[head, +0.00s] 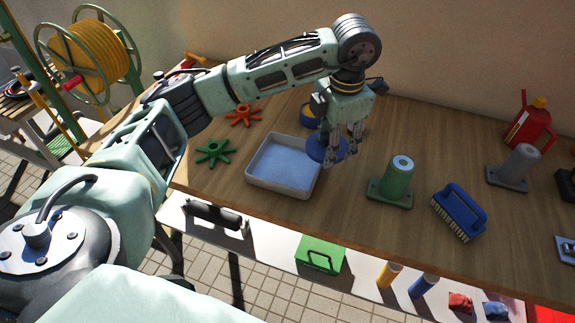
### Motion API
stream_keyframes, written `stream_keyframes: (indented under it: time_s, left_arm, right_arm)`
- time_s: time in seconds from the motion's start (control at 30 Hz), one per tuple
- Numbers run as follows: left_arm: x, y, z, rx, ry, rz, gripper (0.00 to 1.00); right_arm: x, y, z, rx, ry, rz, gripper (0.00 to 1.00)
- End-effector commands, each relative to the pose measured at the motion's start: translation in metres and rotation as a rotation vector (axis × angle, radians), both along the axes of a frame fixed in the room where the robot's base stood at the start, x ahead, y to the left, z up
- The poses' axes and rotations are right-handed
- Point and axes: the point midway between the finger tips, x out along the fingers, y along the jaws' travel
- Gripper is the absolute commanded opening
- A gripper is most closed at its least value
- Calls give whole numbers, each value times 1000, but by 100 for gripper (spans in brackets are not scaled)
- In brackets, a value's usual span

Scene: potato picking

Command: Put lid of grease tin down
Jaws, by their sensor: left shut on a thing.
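My left gripper (341,148) comes in over the wooden workbench, pointing down. It is shut on a round blue lid (320,150), which it holds at the right rim of the white tray (252,181). I cannot tell whether the lid touches the tray or the bench. The grease tin (306,118), blue with a yellowish top, stands behind the tray and is partly hidden by the gripper. My right gripper is not in view.
Right of the tray stand a green flanged cylinder (392,184), a blue brush (459,209), a grey flanged cylinder (515,167) and a red can (531,125). Green (214,152) and orange (243,115) star handwheels lie left. Bare bench (435,140) lies behind the green cylinder.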

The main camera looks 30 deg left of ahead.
Motion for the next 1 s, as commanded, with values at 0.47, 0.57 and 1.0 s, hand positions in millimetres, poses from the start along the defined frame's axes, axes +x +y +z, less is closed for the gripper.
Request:
stream_keyframes:
  time_s: [0.47,0.57,1.0]
  left_arm:
    - [-27,87,-52,1,2,1,28]
    - [-28,91,-57,1,1,0,28]
    - [-28,91,-96,0,-1,-1,28]
  right_arm:
    - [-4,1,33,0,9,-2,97]
    - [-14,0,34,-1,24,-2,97]
    - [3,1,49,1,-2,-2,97]
